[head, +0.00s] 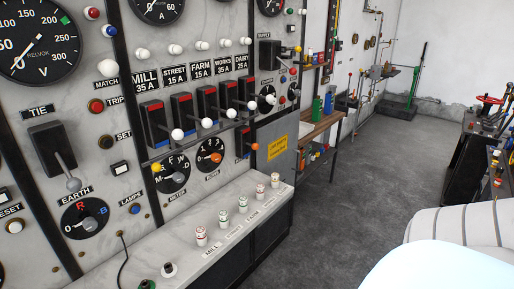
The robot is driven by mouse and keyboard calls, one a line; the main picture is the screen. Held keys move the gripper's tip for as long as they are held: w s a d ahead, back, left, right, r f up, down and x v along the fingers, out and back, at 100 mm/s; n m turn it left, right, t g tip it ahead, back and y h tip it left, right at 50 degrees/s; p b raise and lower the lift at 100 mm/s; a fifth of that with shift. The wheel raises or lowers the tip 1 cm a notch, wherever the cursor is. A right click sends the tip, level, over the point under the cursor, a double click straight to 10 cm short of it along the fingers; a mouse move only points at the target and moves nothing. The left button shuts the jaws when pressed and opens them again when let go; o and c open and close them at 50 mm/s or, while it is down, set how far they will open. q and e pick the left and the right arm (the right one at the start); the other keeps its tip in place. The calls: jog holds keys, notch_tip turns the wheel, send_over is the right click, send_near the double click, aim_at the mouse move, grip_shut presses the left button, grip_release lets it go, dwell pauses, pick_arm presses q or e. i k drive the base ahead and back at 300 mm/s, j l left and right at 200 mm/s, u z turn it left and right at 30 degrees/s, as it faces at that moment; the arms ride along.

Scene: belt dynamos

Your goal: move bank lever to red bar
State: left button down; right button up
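A marble switchboard fills the left and middle. A row of switches labelled MILL (152,117), STREET, FARM, WORKS and DAIRY (245,92) has red and blue stripes and white ball handles hanging low. A thin dark bar with a yellow knob (156,167) at its left end runs below them. A similar switch with an orange ball (254,146) stands lower right of the row. No label reading "bank" is legible, so I cannot tell which lever is the bank lever or which red part is the red bar. Neither of my grippers is in view.
A sloping ledge (222,238) with several small fuses juts out below the switches. A wooden bench (322,127) stands beyond. The grey floor (352,180) at centre right is clear.

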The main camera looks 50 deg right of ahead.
aim_at(255, 146)
jog(key=z, duration=1.6)
